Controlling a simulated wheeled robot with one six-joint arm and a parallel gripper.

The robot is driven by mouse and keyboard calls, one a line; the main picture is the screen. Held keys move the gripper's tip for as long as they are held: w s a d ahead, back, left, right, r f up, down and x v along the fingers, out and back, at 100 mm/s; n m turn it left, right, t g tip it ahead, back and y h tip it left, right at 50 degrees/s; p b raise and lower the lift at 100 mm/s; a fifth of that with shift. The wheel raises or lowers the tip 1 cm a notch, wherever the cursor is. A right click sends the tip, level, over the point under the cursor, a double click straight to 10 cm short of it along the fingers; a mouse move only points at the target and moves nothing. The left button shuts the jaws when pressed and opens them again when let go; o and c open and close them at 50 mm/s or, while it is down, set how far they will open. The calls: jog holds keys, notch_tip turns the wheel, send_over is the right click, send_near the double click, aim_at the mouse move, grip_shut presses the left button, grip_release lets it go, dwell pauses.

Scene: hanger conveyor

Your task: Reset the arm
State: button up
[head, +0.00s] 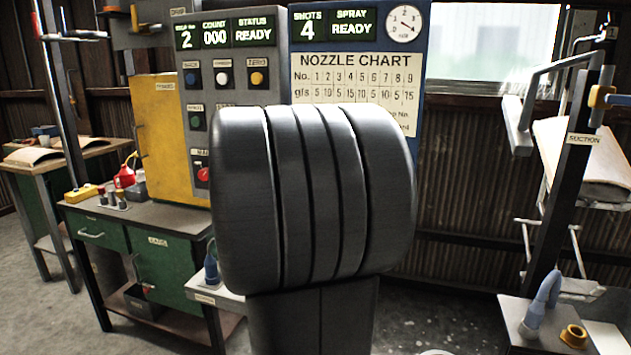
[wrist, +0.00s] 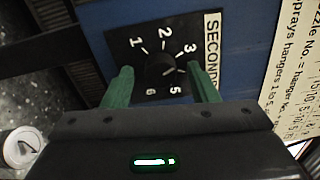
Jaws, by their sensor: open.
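My gripper (wrist: 162,88) shows in the wrist view with its two green fingers apart. The fingers stand on either side of a dark rotary knob (wrist: 161,66) on a black dial plate (wrist: 128,45) numbered around its edge. A label beside the dial begins "SECOND". The knob sits between the fingertips; I cannot tell whether they touch it. In the head view a large dark grey part of my arm fills the middle and hides the gripper and the dial.
The blue panel (head: 437,25) carries a nozzle chart (head: 352,62). A grey control box (head: 231,60) with buttons stands left of it. A green bench (head: 155,229) is below left. A suction stand (head: 574,165) and a small table (head: 520,325) are at right. A white can (wrist: 22,142) shows low left.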

dwell(0.4)
jog(key=v, duration=1.4)
jog(key=w+d+n+p, duration=0.4)
jog(key=w+n+p, duration=0.9)
jog(key=n+p, duration=0.5)
jog(key=p, duration=0.6)
jog(key=shift+w+d+r, duration=0.15)
jog(key=shift+r, duration=0.05)
jog(key=shift+f+n+p, duration=0.15)
jog(key=shift+n+p, duration=0.25)
jog(key=shift+p, duration=0.25)
